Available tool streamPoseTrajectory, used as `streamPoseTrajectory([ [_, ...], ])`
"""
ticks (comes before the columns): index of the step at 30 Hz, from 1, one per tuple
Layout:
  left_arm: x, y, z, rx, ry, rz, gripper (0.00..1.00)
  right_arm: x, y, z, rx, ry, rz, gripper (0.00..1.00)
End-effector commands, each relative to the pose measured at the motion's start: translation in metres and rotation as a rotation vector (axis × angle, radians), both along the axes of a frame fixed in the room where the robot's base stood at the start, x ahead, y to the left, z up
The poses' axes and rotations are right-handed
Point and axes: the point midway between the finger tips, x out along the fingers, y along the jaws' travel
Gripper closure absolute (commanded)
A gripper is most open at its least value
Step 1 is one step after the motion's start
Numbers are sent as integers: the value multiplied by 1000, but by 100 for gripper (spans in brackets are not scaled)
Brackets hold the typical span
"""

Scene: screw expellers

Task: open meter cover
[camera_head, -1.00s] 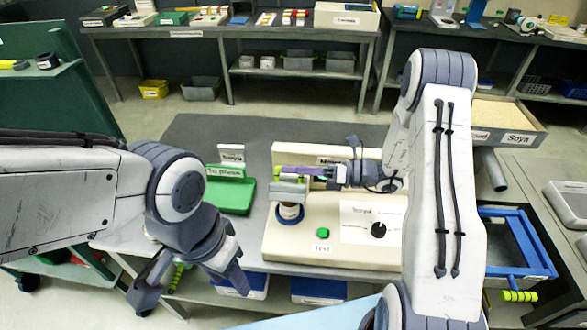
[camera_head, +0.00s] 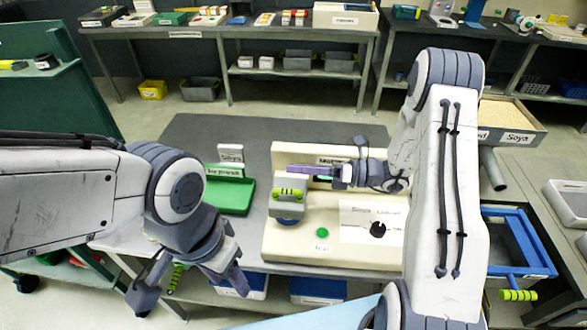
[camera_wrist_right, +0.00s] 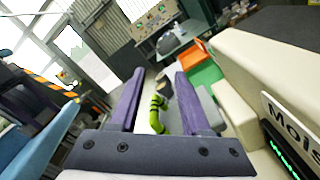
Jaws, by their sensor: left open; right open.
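The cream moisture meter (camera_head: 285,240) stands on the grey table. Its grey cover (camera_head: 289,209) sits low at the meter's left side, with the green-black striped handle (camera_head: 289,194) on top; the cup under it is hidden. My right gripper (camera_head: 290,168) is open, just behind and above the handle in the head view. In the right wrist view the handle (camera_wrist_right: 158,112) shows between the two spread purple fingers (camera_wrist_right: 160,74), with no grip on it. My left gripper (camera_head: 195,288) is open and empty, low at the table's front left.
A green tray (camera_head: 230,195) with small signs lies left of the meter. The meter carries a green button (camera_head: 322,232) and a black knob (camera_head: 378,229). A blue frame (camera_head: 515,240) stands at the right. Shelves with boxes line the back wall.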

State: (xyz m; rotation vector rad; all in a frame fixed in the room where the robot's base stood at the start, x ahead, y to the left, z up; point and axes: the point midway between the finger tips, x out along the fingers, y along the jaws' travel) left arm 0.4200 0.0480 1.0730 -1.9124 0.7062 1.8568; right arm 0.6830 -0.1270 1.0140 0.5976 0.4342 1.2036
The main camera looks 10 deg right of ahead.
Motion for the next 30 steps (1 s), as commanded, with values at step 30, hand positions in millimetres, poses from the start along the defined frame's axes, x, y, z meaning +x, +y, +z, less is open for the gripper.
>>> streamPoseTrajectory([
  [30,0,0,-21,0,0,0,50,-28,-85,0,0,0,0,53],
])
